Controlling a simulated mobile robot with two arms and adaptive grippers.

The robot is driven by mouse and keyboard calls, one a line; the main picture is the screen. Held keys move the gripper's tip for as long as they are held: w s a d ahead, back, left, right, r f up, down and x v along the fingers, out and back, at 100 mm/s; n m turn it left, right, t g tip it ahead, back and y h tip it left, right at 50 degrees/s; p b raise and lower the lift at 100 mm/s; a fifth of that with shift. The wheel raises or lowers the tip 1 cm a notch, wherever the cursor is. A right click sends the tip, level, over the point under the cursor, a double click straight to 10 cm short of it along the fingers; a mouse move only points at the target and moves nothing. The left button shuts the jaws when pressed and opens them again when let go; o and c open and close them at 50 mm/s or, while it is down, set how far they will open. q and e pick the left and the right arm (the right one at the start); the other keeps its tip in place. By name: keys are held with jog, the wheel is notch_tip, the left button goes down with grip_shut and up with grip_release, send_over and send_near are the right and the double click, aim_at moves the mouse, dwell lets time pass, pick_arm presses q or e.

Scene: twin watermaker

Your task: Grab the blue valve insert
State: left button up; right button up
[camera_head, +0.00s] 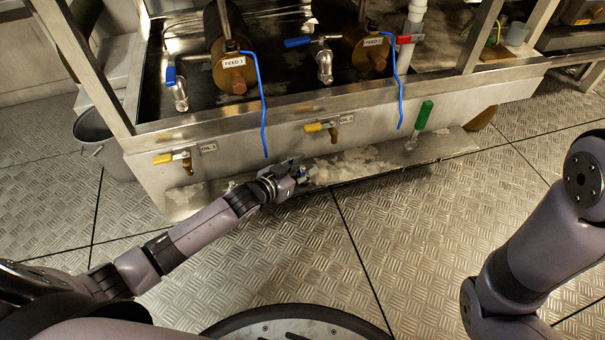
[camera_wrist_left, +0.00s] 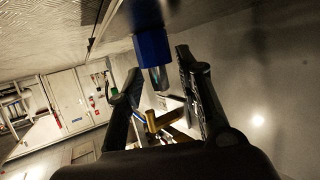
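The blue valve insert (camera_wrist_left: 151,47) has a blue body and a metal end. In the left wrist view it sits between the fingertips of my left gripper (camera_wrist_left: 158,72). The fingers are spread, and a gap shows between the insert and the left-hand finger; whether the other finger touches it I cannot tell. In the head view my left gripper (camera_head: 300,174) is low over the metal ledge in front of the steel tank, and the insert is mostly hidden there. My right arm shows at the right, but its gripper is out of view.
A green insert (camera_head: 424,114) stands upright on the ledge (camera_head: 448,146) to the right. Yellow-handled drain valves (camera_head: 321,127) stick out of the tank front just above the ledge. Thin blue rods (camera_head: 257,92) hang down from the feed valves. The tread-plate floor in front is clear.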

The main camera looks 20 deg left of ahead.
pick_arm(q)
grip_shut()
dwell(0.4)
